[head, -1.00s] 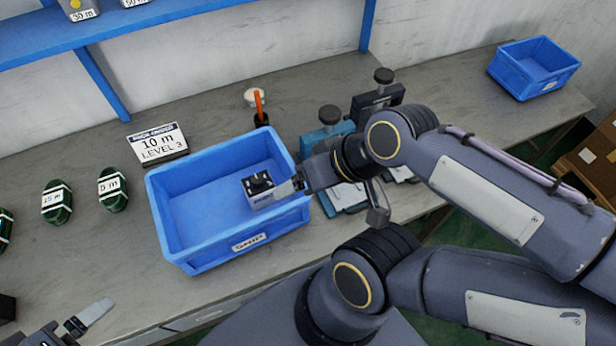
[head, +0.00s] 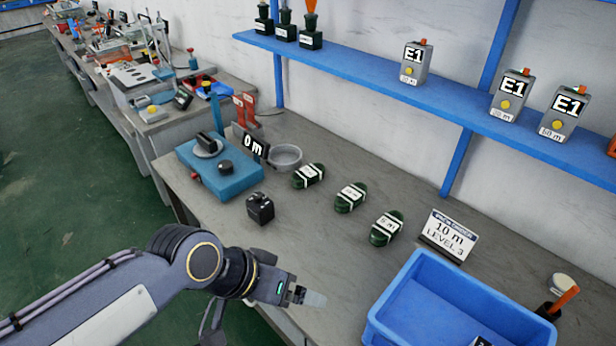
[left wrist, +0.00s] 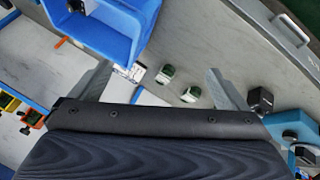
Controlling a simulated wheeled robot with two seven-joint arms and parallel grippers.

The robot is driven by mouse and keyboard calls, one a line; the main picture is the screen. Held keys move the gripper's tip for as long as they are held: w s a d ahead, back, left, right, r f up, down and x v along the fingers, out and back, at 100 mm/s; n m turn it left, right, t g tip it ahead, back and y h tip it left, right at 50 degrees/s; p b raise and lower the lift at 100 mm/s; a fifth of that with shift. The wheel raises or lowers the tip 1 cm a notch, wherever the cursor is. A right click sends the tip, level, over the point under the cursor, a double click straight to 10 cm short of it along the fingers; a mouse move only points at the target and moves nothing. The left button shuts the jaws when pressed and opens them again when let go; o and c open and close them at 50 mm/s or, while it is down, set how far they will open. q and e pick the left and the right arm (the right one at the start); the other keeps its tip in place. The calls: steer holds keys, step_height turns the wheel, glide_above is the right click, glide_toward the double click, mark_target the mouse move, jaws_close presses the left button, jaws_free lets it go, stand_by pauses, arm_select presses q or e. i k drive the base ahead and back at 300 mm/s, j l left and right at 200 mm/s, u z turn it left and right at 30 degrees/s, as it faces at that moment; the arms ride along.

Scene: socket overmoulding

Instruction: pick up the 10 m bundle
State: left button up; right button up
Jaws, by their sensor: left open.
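Three dark green bundles with white bands lie in a row on the grey bench in the head view: a far one (head: 308,175), a middle one (head: 350,197) and a near one (head: 386,228). Their labels are too small to read surely, so I cannot tell which is the 10 m bundle. My left gripper (head: 305,296) is open and empty above the bench's front edge, on the near side of the row. In the left wrist view, its fingers (left wrist: 158,72) stand wide apart, with two bundles (left wrist: 165,74) (left wrist: 190,94) visible below between them. My right gripper is out of view.
A blue bin (head: 400,300) stands right of the bundles, behind it a "10 m LEVEL 3" sign (head: 447,238). Left are a black block (head: 260,208), a blue device (head: 215,170) and a round grey bowl (head: 285,157). A blue shelf (head: 400,85) runs above.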

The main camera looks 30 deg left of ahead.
mark_target(307, 176)
steer(key=i+j+u, duration=0.1)
steer(key=j, duration=0.4)
steer(key=i+j+u, duration=0.15)
steer(key=j, duration=0.3)
steer(key=i+j+u, duration=0.1)
steer(key=j, duration=0.35)
steer(key=i+j+u, duration=0.15)
steer(key=j, duration=0.3)
steer(key=i+j+u, duration=0.1)
steer(key=j, duration=0.35)
steer(key=i+j+u, duration=0.15)
steer(key=i+j, duration=0.15)
steer(key=i+j+u, duration=0.1)
steer(key=j, duration=0.4)
steer(key=i, duration=0.1)
